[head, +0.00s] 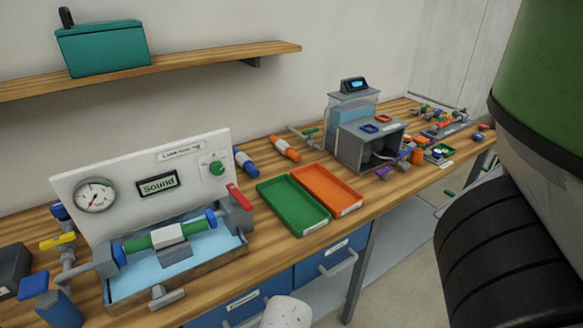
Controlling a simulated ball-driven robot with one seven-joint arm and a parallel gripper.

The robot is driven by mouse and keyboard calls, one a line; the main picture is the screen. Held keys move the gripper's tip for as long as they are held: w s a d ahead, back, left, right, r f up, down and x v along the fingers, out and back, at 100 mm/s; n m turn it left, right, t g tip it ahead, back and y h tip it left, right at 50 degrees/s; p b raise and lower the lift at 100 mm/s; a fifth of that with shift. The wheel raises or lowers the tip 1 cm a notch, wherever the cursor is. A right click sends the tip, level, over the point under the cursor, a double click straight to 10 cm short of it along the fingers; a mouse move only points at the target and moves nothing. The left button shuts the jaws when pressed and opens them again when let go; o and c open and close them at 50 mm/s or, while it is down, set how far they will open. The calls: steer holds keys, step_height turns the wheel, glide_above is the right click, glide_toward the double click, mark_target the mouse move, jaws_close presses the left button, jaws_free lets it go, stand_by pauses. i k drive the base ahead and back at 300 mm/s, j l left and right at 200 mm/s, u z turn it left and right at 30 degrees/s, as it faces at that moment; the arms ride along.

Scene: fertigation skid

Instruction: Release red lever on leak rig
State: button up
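The leak rig (140,215) stands on the bench at the left, with a white upright panel. The red lever (239,197) is at the rig's right end, on a grey clamp block (236,217), and slants down to the right. A green tube (168,237) with blue ends lies across the rig between the grey end blocks, above a tray of blue water (205,253). The panel has a gauge (95,195), a display (158,185) reading "Sound" and a green knob (217,168). My gripper is not in view, and nothing touches the lever.
A green tray (292,229) and an orange tray (345,211), both empty, lie right of the rig. Blue and orange cylinders lie behind them. A yellow-handled valve (57,241) stands left of the rig. Blue drawers (332,262) are below the bench edge. A shelf (200,60) hangs above.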

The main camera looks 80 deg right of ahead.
mark_target(235, 196)
steer(key=z, duration=0.9)
steer(key=k+j+u, duration=0.1)
steer(key=k+u, duration=0.2)
steer(key=k+j+u, duration=0.25)
steer(key=i+l, duration=0.1)
